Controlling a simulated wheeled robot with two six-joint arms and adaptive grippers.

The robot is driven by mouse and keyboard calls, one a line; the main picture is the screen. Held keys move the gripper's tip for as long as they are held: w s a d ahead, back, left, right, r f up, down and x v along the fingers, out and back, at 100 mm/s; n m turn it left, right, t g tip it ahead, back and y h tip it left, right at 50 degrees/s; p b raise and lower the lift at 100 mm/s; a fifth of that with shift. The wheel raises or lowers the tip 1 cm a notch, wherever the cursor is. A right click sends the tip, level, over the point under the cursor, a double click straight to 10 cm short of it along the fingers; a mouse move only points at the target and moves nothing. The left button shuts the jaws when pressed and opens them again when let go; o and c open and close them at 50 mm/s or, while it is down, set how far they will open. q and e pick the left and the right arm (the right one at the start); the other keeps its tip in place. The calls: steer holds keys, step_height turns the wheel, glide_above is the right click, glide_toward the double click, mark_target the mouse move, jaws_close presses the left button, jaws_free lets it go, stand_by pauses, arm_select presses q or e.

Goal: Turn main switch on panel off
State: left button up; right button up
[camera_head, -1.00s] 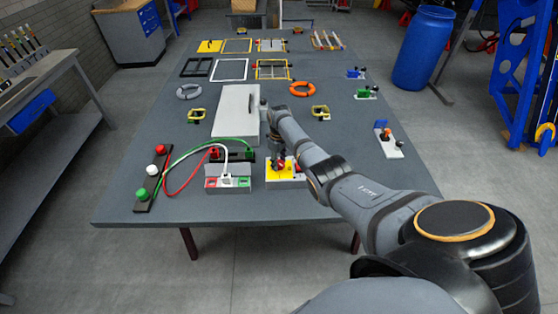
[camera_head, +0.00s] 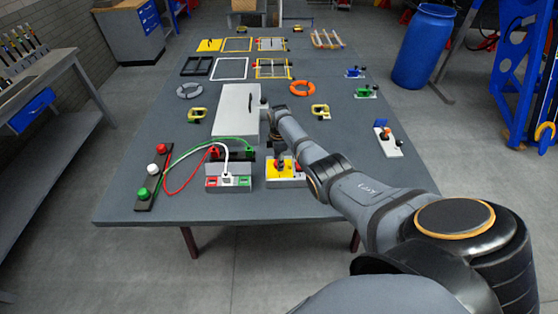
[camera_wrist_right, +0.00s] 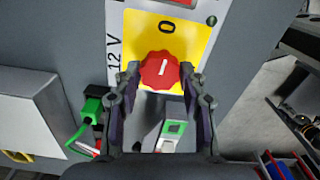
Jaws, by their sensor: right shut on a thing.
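The main switch panel (camera_head: 286,183) is a box with a yellow plate (camera_wrist_right: 185,42), at the near edge of the table. The wrist view shows a "0" at the top of the plate and "12 V" at its left. The red knob (camera_wrist_right: 160,69) sits on the plate, its white mark running nearly straight toward the "0" side. My right gripper (camera_wrist_right: 160,78) is shut on the knob, one finger on each side. In the head view my right gripper (camera_head: 279,160) comes down over the panel and mostly hides the knob. My left gripper is not in view.
A grey lidded box (camera_head: 235,113) is behind. A strip with coloured buttons (camera_head: 150,180) lies left. A small switch plate (camera_head: 388,141) is at the right. Bare table lies between.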

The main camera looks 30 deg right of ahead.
steer(key=shift+n, duration=0.6)
steer(key=o, duration=1.2)
steer(key=shift+c, duration=0.2)
step_height(320, 180, up, 12)
